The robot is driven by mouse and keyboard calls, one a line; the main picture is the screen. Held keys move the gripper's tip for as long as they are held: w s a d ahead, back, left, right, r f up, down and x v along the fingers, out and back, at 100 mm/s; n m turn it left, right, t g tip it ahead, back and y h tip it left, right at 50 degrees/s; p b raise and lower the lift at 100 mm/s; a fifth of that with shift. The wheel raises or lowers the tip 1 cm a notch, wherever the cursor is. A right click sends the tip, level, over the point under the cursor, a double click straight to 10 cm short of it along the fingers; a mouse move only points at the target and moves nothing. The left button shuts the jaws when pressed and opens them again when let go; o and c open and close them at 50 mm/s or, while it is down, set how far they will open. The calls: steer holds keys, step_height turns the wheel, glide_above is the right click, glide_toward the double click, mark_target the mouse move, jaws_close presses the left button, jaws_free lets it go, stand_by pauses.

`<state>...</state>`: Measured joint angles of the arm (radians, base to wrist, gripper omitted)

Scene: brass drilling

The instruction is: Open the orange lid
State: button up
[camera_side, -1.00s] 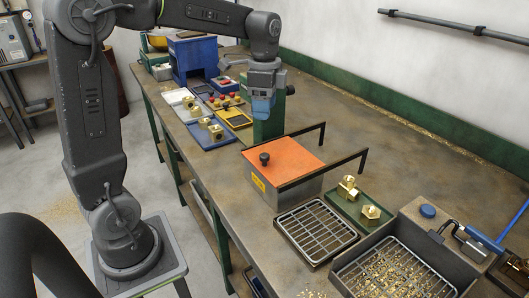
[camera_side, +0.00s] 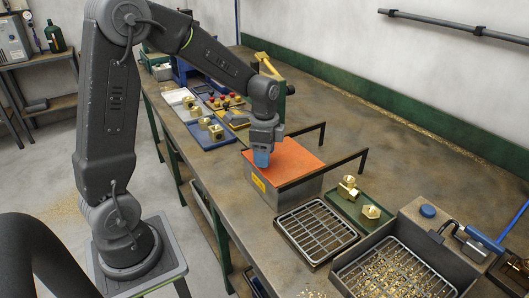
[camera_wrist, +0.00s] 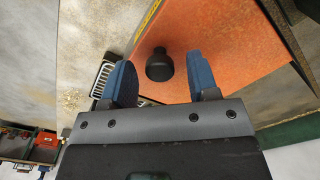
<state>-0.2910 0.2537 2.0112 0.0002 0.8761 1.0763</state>
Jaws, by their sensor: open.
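The orange lid (camera_side: 292,164) lies flat and closed on a grey metal box (camera_side: 272,196) on the bench. Its black knob (camera_wrist: 159,66) shows in the wrist view, ahead of and between my two blue fingertips. In the side view the knob is hidden behind my gripper (camera_side: 262,158), which points down over the lid's near left part. In the wrist view my gripper (camera_wrist: 158,84) is open and empty, with the knob apart from both fingers.
Black bars (camera_side: 340,166) rise beside and behind the lid. A green tray (camera_side: 360,205) with brass fittings, a wire rack (camera_side: 316,231) and a bin of brass chips (camera_side: 400,276) stand to the right. Blue and yellow trays with parts lie left. The back of the bench is clear.

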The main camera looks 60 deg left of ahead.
jaws_close()
stand_by(0.5)
steer(key=w, duration=1.5)
steer(key=shift+w, duration=0.3)
